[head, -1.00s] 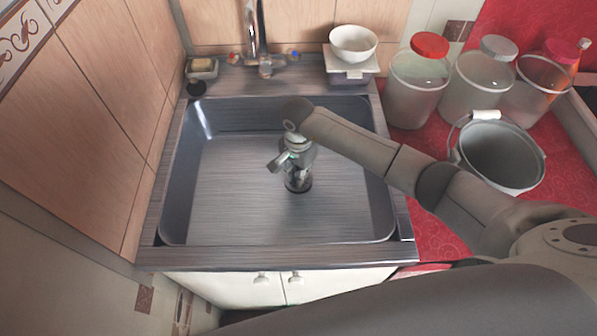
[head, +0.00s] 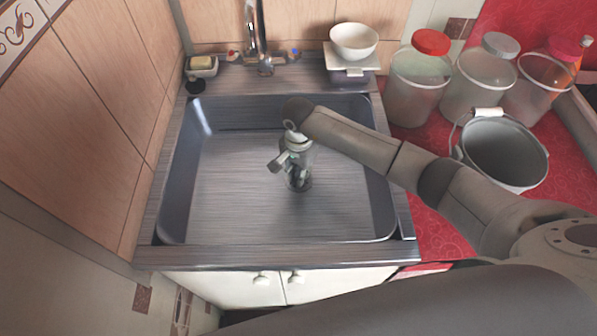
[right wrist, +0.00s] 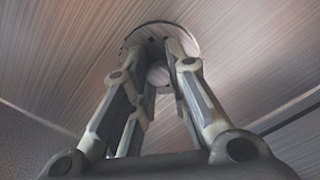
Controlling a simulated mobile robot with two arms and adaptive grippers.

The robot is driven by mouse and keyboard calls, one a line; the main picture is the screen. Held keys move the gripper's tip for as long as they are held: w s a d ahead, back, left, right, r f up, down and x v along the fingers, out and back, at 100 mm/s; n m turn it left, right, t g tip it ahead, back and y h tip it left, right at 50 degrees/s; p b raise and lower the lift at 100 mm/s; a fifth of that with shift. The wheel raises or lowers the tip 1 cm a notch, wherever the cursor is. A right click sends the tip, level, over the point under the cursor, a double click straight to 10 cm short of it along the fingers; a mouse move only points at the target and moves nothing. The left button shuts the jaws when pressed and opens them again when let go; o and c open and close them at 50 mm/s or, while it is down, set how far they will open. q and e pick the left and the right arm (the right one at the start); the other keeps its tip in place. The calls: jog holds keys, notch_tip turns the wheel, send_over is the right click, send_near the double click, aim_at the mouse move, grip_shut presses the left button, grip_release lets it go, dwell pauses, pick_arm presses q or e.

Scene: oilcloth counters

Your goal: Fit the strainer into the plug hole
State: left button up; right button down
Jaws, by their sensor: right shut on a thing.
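My right gripper (head: 298,184) reaches down to the floor of the steel sink basin, its fingers at the plug hole. In the right wrist view the two fingers (right wrist: 160,50) are close together, shut on the strainer. A round metal rim (right wrist: 190,37) shows around the fingertips in that view. A pale round part (right wrist: 158,75) shows between the fingers. In the head view the strainer and plug hole are mostly hidden by the fingers, and I cannot tell whether the strainer is fully seated. My left gripper is out of view.
The sink basin (head: 235,210) is otherwise empty. A tap (head: 258,45) stands behind it, with a soap dish (head: 202,66) at left and a white bowl (head: 354,42) on a scale at right. A bucket (head: 500,155) and several jars stand on the red counter.

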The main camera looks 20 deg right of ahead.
dwell(0.4)
jog(key=c, duration=1.3)
grip_release()
jog(key=shift+r, duration=0.1)
jog(key=shift+r+p, duration=2.4)
jog(key=shift+r, duration=1.45)
